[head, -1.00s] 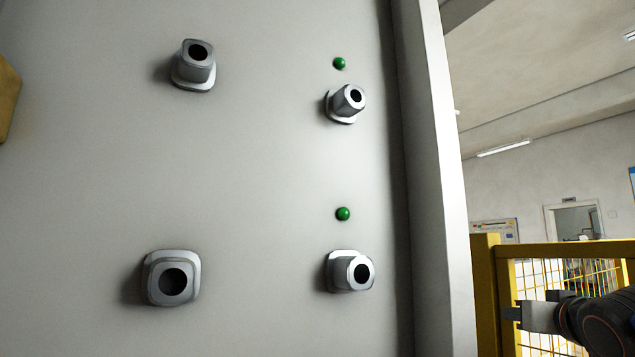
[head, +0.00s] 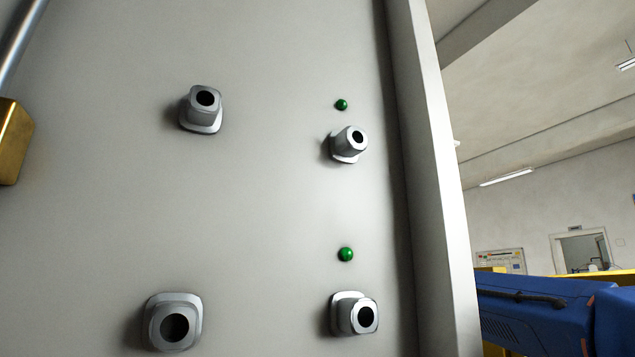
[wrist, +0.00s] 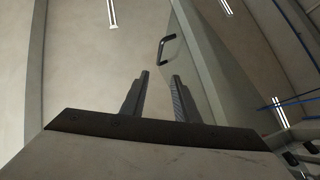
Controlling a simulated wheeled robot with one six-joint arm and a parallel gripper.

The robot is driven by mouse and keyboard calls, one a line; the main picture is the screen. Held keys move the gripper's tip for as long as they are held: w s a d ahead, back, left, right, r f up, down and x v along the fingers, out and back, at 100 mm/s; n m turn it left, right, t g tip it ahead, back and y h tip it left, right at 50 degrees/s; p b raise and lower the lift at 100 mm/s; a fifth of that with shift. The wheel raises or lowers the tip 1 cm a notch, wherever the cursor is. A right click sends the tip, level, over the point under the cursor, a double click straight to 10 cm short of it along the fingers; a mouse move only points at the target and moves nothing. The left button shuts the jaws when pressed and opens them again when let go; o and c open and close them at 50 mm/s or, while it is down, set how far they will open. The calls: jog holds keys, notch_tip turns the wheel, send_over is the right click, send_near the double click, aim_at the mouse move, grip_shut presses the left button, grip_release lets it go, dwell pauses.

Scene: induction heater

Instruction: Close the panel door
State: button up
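In the wrist view, the panel door (wrist: 195,65) seems to be the pale grey panel beyond my gripper, with a dark, rounded handle (wrist: 168,47) on it. My gripper (wrist: 161,76) is open, its two dark fingers apart with nothing between them. The handle lies beyond the fingertips in the picture, and no contact shows. How far the door stands from its frame cannot be told. In the head view, a grey cabinet face (head: 270,200) fills the left and middle. My fingertips do not show there.
The cabinet face carries several protruding grey sockets (head: 348,144) and green lamps (head: 346,254). A pale upright edge (head: 435,180) stands on its right. A yellow block (head: 12,140) is at far left. Beyond lie yellow fencing (head: 614,276) and a wall with a doorway (head: 582,250).

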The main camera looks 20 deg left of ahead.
jog(key=x, duration=1.6)
jog(key=shift+w+a+r, duration=0.2)
jog(key=shift+a, duration=0.05)
jog(key=shift+c, duration=0.7)
grip_shut()
